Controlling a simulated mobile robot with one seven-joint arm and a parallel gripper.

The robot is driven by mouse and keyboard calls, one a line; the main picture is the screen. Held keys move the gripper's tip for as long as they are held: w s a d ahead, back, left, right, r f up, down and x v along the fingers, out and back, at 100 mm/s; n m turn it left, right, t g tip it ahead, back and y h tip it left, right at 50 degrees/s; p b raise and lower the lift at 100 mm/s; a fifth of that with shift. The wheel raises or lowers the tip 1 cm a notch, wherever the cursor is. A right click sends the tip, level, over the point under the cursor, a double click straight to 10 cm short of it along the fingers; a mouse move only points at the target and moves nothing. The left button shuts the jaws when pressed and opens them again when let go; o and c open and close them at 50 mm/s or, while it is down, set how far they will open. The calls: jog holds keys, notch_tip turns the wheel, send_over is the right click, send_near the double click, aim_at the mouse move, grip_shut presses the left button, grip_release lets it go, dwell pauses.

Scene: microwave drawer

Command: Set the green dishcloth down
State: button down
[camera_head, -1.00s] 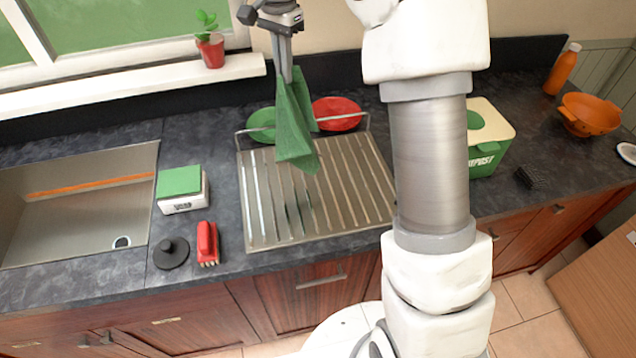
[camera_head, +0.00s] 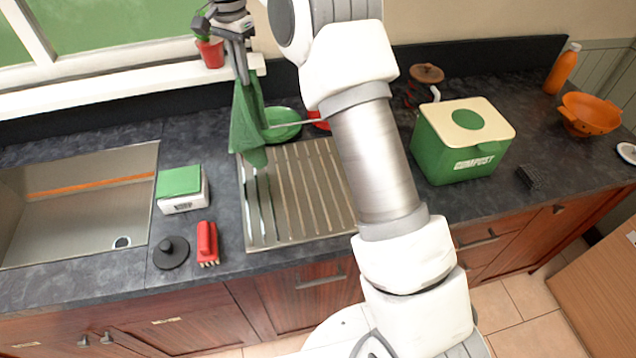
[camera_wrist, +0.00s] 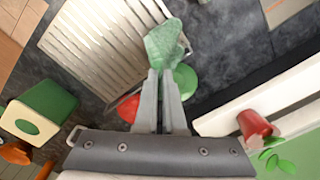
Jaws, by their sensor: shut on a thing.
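The green dishcloth (camera_head: 246,125) hangs limp from my gripper (camera_head: 240,80) in the head view, in front of the left back corner of the metal drying rack (camera_head: 300,190). My gripper is shut on the top of the cloth and points down. In the wrist view the cloth (camera_wrist: 163,45) spreads beyond the fingertips (camera_wrist: 160,72), with the slatted rack (camera_wrist: 95,45) at its left. The cloth's lower end appears to be above the counter; I cannot tell whether it touches the rack.
A green plate (camera_head: 284,124) and a mostly hidden red plate (camera_head: 320,118) stand at the rack's back. The compost bin (camera_head: 462,150) stands right. The sink (camera_head: 75,215) is far left.

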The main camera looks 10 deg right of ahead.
jog(key=s+d+f, duration=0.5)
jog(key=d+f, duration=0.3)
jog(key=s+d+f, duration=0.6)
jog(key=d+f, duration=0.3)
jog(key=s+d+f, duration=0.6)
jog(key=d+f, duration=0.3)
jog(key=shift+d, duration=0.2)
jog(key=c, duration=0.6)
grip_release()
jog(key=shift+r, duration=0.1)
jog(key=s+d+r+p, duration=0.1)
jog(key=r+p, duration=0.1)
jog(key=r, duration=0.3)
jog(key=s+d+r+p, duration=0.1)
jog(key=d+r+p, duration=0.1)
jog(key=r, duration=0.3)
jog(key=shift+d+p, duration=0.3)
jog(key=shift+p, duration=0.45)
